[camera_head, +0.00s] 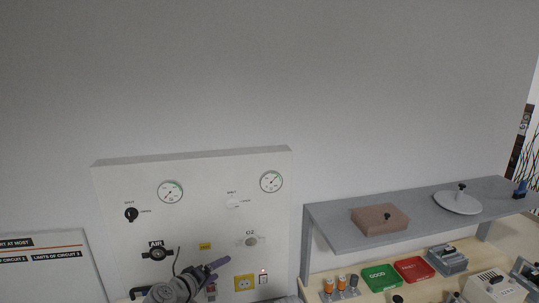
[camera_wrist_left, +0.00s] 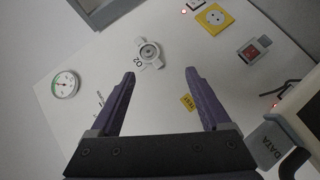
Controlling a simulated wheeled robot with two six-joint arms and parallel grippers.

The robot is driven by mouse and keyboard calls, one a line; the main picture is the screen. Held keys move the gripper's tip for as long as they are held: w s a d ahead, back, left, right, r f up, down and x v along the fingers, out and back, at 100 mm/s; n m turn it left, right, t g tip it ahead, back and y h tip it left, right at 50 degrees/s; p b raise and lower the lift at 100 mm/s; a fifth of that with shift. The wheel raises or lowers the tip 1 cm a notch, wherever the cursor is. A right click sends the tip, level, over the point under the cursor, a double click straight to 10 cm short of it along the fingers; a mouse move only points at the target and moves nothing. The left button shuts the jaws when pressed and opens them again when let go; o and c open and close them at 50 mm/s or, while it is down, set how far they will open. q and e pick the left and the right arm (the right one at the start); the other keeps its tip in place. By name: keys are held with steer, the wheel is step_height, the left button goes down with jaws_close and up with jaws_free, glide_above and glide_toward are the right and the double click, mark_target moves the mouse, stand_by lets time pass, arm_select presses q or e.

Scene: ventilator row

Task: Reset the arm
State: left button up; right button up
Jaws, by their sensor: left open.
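My left gripper (camera_head: 216,268) is in front of the lower middle of the white wall panel (camera_head: 120,200). In the left wrist view the two purple fingers of this gripper (camera_wrist_left: 160,76) stand wide apart with nothing between them. The O2 outlet (camera_wrist_left: 149,52) is beyond the fingertips, apart from them; it also shows in the head view (camera_head: 251,241). My right gripper is in neither view.
The panel carries gauges (camera_head: 171,191), a black AIR fitting (camera_head: 157,253) and a yellow socket (camera_head: 244,282). At right, a grey shelf (camera_head: 330,233) overhangs a wooden bench with a green tray (camera_head: 380,277) and a red tray (camera_head: 414,269). The wall above is bare.

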arm_select(q)
steer(key=s+d+f+m+g+b, duration=0.2)
steer(key=s+d+f+m+g, duration=0.3)
steer(key=d+f, duration=0.4)
steer(key=s+f+m+g+y+b, duration=0.4)
steer(key=s+f+m+g+y, duration=0.2)
steer(key=s+f, duration=0.6)
steer(key=s+g+y, duration=0.1)
steer(key=s, duration=0.3)
steer(key=shift+d+g, duration=0.3)
steer(key=shift+d, duration=0.1)
steer(key=shift+w, duration=0.1)
